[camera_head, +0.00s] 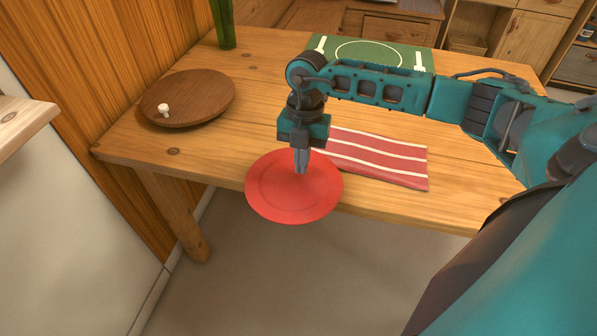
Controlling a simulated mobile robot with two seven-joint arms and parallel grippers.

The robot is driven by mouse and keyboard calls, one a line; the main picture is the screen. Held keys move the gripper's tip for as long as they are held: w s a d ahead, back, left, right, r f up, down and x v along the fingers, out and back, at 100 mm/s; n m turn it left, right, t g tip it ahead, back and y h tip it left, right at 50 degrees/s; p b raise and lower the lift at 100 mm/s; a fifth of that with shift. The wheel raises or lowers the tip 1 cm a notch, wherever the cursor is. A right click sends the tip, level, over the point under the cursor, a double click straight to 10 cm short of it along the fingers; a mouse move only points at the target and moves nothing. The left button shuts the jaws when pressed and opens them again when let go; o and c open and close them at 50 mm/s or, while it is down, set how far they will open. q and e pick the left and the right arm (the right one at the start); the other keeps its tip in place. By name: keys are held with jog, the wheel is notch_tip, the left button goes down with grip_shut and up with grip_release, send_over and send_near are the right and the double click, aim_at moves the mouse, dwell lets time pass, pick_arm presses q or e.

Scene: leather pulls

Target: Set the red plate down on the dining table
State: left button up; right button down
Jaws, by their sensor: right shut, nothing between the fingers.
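The red plate (293,200) lies about flat at the front edge of the dining table (250,75), partly overlapping the edge in this view. The head view does not make clear how much of it rests on the wood. My right gripper (300,172) points down over the plate's far part, its fingers shut with nothing between them. The fingertips appear close to the plate's surface; I cannot tell whether they touch it. My left gripper is not in view.
A red striped cloth (385,160) lies just right of the plate. A round wooden board (205,95) with a small white object (163,110) is at the left. A green bottle (223,25) and a green mat (330,45) are at the back. Bare wood lies between board and plate.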

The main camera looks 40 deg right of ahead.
aim_at(299, 186)
jog(key=shift+s+a+f, duration=0.2)
jog(key=shift+s+a, duration=0.3)
jog(key=shift+a, duration=0.05)
jog(key=shift+s+a+f, duration=0.2)
jog(key=shift+s+a, duration=0.3)
jog(key=shift+a, duration=0.05)
jog(key=shift+f, duration=0.4)
jog(key=shift+f, duration=0.1)
